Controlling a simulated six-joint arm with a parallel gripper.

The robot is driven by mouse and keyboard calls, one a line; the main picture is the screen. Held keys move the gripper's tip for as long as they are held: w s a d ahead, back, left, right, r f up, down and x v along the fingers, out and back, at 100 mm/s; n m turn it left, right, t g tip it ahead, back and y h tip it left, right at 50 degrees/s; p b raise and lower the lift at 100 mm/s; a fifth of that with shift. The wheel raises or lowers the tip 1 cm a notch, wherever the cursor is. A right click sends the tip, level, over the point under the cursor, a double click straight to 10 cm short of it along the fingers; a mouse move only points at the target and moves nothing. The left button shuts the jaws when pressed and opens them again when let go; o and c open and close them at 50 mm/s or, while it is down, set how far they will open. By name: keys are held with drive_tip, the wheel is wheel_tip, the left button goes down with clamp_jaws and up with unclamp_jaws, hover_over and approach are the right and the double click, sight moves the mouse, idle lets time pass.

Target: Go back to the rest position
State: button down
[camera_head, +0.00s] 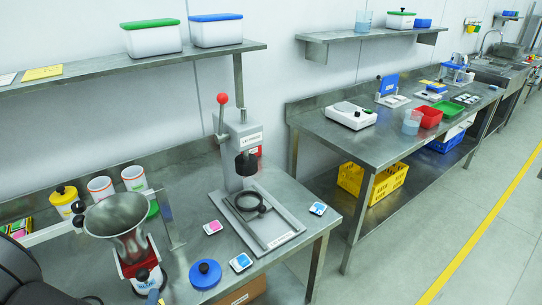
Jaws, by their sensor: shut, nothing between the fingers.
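My gripper is not in view. A dark rounded shape at the lower left edge is cut off by the frame, and I cannot tell what it is. The dosing device stands on the near metal bench (185,255), with a wide metal funnel (117,215) on a red and white body (140,262). A blue round lid (205,273) with a dark knob lies to its right. A press (243,150) with a red-ball lever stands behind, over a grey plate with a black ring (250,203).
White tubs with orange or green rims (101,188) and a yellow jar (65,196) stand behind the funnel. Small boxes (241,262) lie near the bench's front. A shelf (120,67) overhangs the back. A second bench (380,150) with a scale and trays stands right, across a gap.

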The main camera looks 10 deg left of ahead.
drive_tip(key=shift+w+a+r, duration=0.15)
drive_tip(key=shift+w+a, duration=0.45)
drive_tip(key=shift+a, duration=0.2)
